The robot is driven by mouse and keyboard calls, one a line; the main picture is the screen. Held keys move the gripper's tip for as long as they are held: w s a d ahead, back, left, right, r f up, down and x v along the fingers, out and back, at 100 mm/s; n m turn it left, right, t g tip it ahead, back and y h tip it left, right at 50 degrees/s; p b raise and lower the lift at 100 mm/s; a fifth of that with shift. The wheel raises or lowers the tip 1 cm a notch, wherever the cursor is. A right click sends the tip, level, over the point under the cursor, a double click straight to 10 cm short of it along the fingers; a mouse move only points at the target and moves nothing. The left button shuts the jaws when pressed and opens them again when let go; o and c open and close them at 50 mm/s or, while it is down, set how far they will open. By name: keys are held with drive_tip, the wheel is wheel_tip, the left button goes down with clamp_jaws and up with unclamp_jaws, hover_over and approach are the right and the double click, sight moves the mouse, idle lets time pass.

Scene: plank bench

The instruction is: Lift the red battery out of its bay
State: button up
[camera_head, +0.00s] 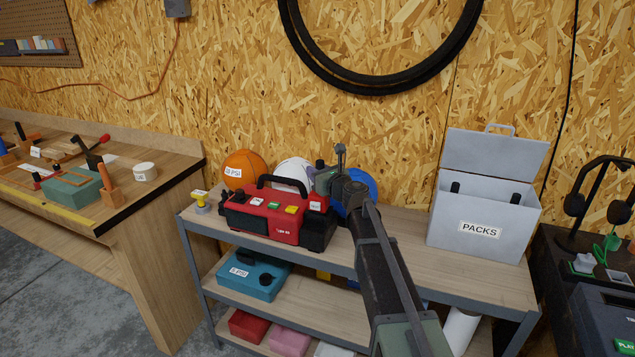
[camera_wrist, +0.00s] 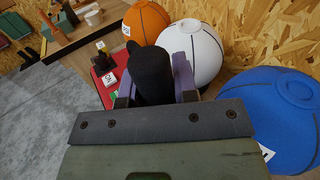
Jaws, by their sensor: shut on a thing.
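A red case (camera_head: 255,222) with black corners and a black top handle (camera_head: 281,182) stands upright on the top shelf of a metal rack. White, yellow and green labels sit on its top. I cannot make out a separate battery or its bay. My gripper (camera_head: 320,178) is at the case's right end, beside the handle. The grip's underside is hidden.
Orange (camera_head: 243,167), white (camera_head: 292,172) and blue (camera_head: 362,190) balls stand behind the case. An open grey PACKS box (camera_head: 484,240) stands on the right of the shelf (camera_head: 405,240). A teal case (camera_head: 252,277) lies on the shelf below. A wooden bench (camera_head: 165,185) is at left.

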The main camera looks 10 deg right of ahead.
wheel_tip(320, 180, up, 20)
drive_tip(key=p, duration=1.9)
drive_tip(key=shift+a+f, duration=0.1)
drive_tip(key=shift+f, duration=0.05)
